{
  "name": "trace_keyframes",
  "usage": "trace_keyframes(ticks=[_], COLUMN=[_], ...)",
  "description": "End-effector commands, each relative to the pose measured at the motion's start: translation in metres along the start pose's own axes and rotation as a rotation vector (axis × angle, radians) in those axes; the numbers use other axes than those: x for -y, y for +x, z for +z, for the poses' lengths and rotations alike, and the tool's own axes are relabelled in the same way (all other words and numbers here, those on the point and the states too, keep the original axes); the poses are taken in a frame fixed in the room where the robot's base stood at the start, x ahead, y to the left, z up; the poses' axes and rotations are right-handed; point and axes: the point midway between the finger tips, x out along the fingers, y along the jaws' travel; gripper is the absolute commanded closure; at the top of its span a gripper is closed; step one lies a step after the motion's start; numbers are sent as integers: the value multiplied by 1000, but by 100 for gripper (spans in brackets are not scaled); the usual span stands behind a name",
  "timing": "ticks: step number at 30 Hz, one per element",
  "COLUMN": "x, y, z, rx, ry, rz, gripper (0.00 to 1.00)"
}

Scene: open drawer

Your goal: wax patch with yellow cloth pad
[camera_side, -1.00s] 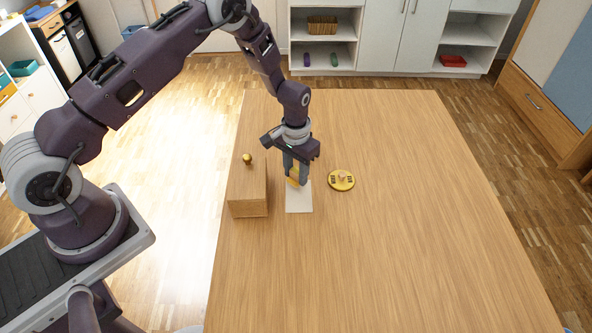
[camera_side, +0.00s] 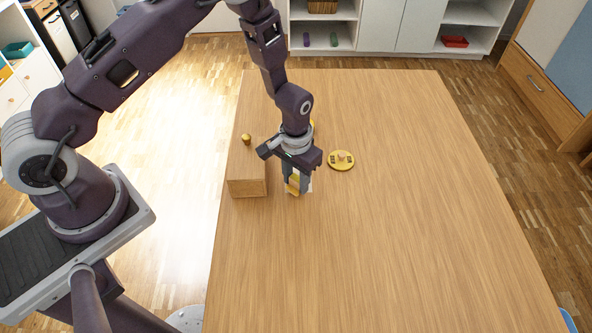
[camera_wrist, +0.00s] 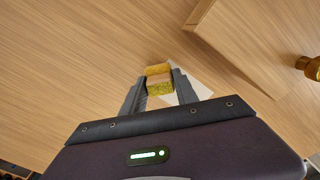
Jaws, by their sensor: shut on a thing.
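My gripper (camera_side: 295,187) is shut on the yellow cloth pad (camera_side: 293,190), just over the white patch on the table. In the wrist view, the pad (camera_wrist: 158,77) sits between the two fingertips (camera_wrist: 158,84); it has a tan band between yellow layers. The pale patch (camera_wrist: 191,82) shows partly beside and behind the right finger. In the side view my gripper and the pad hide most of the patch, with a sliver of it (camera_side: 309,186) to their right. I cannot tell whether the pad touches the patch.
A wooden box (camera_side: 247,182) with a brass knob (camera_side: 246,139) stands close to the left of my gripper. A round yellow disc with a small wooden knob (camera_side: 341,160) lies to the right. A yellow thing (camera_side: 312,124) is mostly hidden behind my wrist. The table's right and front are clear.

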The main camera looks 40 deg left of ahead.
Motion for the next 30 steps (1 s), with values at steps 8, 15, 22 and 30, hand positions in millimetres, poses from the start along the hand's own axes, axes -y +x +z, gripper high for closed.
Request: trace_keyframes(ticks=[8, 15, 22, 30], x=[-4, -4, -4, -4], y=[-11, -33, -53, -66], z=[3, 3, 3, 3], rx=[-2, -3, -2, 0], ry=[1, 1, 0, 0], rz=[0, 1, 0, 0], gripper=[97, 97, 97, 97])
